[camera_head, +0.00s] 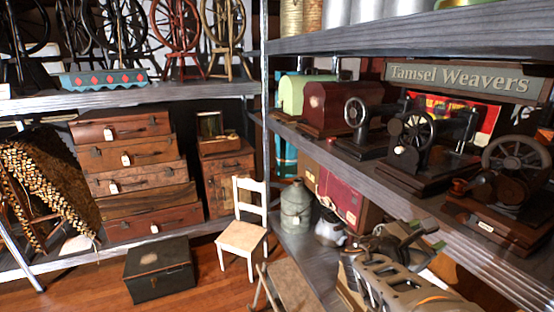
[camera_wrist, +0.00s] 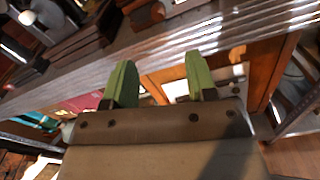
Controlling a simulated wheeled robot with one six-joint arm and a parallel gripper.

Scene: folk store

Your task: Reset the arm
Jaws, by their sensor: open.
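My gripper (camera_wrist: 160,83) shows in the wrist view with its two green fingers apart. Nothing is held between them. The fingers point toward the grey front edge of a shelf (camera_wrist: 150,60), and I cannot tell how far apart they are from it. In the head view, part of my arm (camera_head: 385,285) shows at the lower right, in front of the right-hand shelving.
The right-hand shelf (camera_head: 395,183) carries several sewing machines (camera_head: 415,135) under a "Tamsel Weavers" sign (camera_head: 458,78). A white chair (camera_head: 245,230), a dark trunk (camera_head: 158,268) and stacked suitcases (camera_head: 135,180) stand to the left. Some wooden floor (camera_head: 210,285) is clear.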

